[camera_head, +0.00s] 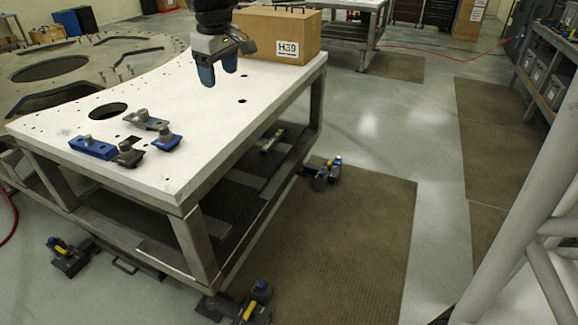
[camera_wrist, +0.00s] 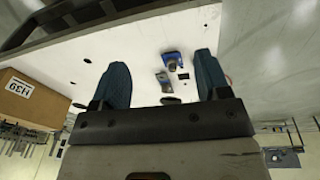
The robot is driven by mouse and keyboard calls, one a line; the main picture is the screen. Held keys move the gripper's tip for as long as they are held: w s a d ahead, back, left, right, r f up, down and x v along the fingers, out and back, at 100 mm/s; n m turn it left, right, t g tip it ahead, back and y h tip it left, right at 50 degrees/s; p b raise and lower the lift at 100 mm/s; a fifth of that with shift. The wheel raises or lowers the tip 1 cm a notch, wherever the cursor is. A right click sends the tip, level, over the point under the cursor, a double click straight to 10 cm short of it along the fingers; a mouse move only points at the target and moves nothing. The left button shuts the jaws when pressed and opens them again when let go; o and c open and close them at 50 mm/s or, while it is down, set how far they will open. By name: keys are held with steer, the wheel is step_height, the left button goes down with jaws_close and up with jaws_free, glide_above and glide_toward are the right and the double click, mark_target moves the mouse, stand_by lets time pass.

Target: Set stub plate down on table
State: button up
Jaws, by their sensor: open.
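Several small fixture parts with round stubs stand on the white table top (camera_head: 190,90) at the left in the head view. They are a blue block (camera_head: 92,148), a grey plate with a stub (camera_head: 147,121), a dark plate with a stub (camera_head: 127,153) and a blue-edged plate with a stub (camera_head: 167,139). I cannot tell which is the stub plate. My gripper (camera_head: 218,72) hangs above the table's far part, apart from these parts. In the wrist view its two blue fingers (camera_wrist: 161,64) are wide apart with nothing held. A blue part (camera_wrist: 174,59) lies below, beyond them.
A cardboard box (camera_head: 277,35) marked H39 stands close behind my gripper at the table's far end. The table has a large round hole (camera_head: 108,110) and small holes. A large perforated ring plate (camera_head: 95,58) adjoins at the left. The table's middle is clear.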

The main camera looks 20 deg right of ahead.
steer(key=s+d+f+m, duration=0.2)
steer(key=s+f, duration=0.2)
steer(key=s, duration=0.7)
steer(key=s+d+f+m, duration=0.3)
steer(key=s+f, duration=0.2)
steer(key=s, duration=0.6)
steer(key=s+d+f+m+t, duration=0.1)
steer(key=s+d+f+m, duration=0.1)
steer(key=s, duration=1)
step_height(320, 180, down, 3)
steer(key=shift+d+r+m, duration=0.15)
steer(key=shift+d+m, duration=0.15)
steer(key=shift+m, duration=0.3)
